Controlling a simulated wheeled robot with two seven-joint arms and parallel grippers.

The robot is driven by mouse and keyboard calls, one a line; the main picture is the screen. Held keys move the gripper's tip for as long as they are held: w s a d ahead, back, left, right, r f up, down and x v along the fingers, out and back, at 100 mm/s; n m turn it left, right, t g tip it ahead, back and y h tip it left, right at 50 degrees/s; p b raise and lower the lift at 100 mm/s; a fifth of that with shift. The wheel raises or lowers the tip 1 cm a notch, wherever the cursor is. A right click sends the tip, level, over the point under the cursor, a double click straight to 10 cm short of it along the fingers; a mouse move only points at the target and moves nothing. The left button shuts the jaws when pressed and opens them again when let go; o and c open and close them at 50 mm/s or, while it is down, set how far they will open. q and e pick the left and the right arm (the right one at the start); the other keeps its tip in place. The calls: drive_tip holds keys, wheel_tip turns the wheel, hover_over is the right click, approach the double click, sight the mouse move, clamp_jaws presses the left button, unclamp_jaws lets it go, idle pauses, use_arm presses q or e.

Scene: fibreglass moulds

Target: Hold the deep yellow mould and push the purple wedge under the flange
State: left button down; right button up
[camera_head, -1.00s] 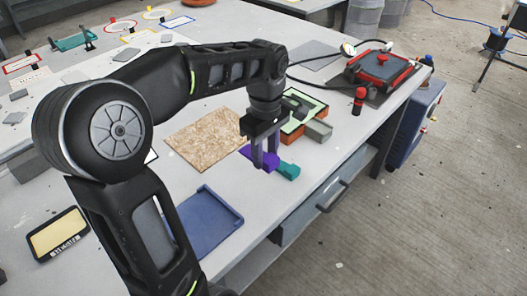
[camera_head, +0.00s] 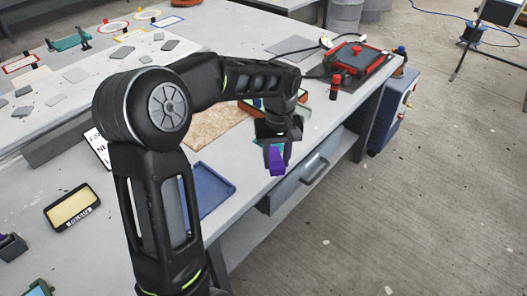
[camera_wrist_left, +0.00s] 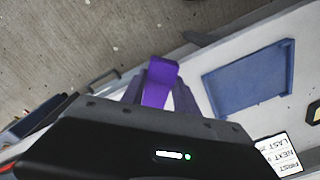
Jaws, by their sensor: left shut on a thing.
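The purple wedge (camera_head: 277,163) is between the fingers of my left gripper (camera_head: 276,156), which is shut on it. It hangs at the front edge of the table, above the drawer front in the head view. A deep yellow mould with a flange cannot be made out in these views. My right gripper is out of view.
A blue tray (camera_head: 213,190) lies left of the gripper. A brown chipboard sheet (camera_head: 215,128) lies behind my arm. A red clamp frame (camera_head: 352,62) stands at the far right. A yellow-faced black panel (camera_head: 72,208) lies at left. A drawer handle (camera_head: 315,170) juts from the table front.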

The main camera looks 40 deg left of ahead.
use_arm(q)
drive_tip(key=d+f+m+b, duration=0.3)
drive_tip(key=d+f, duration=0.3)
drive_tip(key=f, duration=0.6)
drive_tip(key=d+f+m+b, duration=0.4)
drive_tip(key=d+f+m, duration=0.2)
drive_tip(key=f, duration=0.7)
drive_tip(key=shift+w+d, duration=0.2)
drive_tip(key=shift+d, duration=0.6)
drive_tip(key=shift+s+f, duration=0.1)
